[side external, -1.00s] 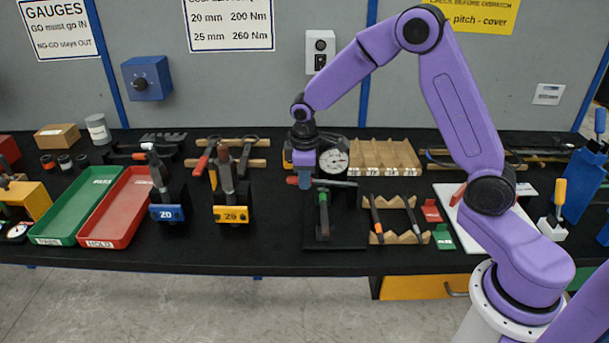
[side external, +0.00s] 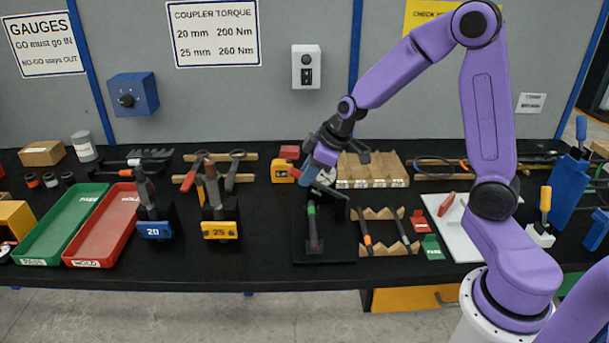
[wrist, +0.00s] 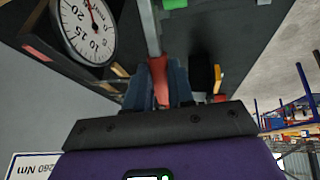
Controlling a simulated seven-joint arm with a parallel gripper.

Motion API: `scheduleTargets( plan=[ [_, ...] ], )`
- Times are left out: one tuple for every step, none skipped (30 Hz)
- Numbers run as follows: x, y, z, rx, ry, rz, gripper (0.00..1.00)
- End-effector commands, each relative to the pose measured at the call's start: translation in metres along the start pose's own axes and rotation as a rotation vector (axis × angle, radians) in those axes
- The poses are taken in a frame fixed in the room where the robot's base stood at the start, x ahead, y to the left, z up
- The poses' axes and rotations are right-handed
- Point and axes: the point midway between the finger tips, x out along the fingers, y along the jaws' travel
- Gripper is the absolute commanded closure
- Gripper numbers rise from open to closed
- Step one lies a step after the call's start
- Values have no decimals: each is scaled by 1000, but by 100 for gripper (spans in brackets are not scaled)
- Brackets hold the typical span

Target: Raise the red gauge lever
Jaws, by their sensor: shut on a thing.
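My gripper (wrist: 163,68) is shut on the red lever end (wrist: 160,84) in the wrist view, with a blue finger on each side. A grey bar (wrist: 149,28) runs from the red end away from the gripper. In the side view my gripper (side external: 309,172) is tilted over the dark fixture, and the grey bar (side external: 331,191) slopes down to the right from it. The gripper mostly hides the red end there. The round white dial (wrist: 87,28) is beside the lever in the wrist view. A second handle with a green band (side external: 311,208) stands in front of the bar.
Two clamped bars marked 20 (side external: 154,229) and 25 (side external: 220,230) stand left of the fixture. A wooden rack with bars (side external: 385,248) is close on its right. A grooved wooden block (side external: 372,170) lies behind. Green (side external: 45,246) and red (side external: 92,248) trays are farther left.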

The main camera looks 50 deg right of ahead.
Motion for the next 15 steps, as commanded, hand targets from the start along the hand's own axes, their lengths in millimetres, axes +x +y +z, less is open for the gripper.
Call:
scheduleTargets(
  plan=[
    [-1,-2,-1,-1,10,-2,100],
    [-2,-2,-1,0,15,-1,100],
    [-3,-2,0,0,19,-1,100],
    [-3,-2,0,1,22,-1,100],
    [-3,-1,0,1,23,0,100],
    [-4,-1,0,1,25,0,100],
    [-4,-1,0,1,26,0,100],
    [-4,-1,0,1,26,0,100],
    [-4,-1,0,1,26,0,100],
    [-4,-1,0,1,26,0,100],
    [-4,-1,0,1,26,0,100],
    [-4,-1,0,1,26,0,100],
    [-4,-1,0,1,26,0,100],
    [-4,-1,-1,1,26,0,100],
    [-4,-1,-1,1,26,0,74]
  ],
)
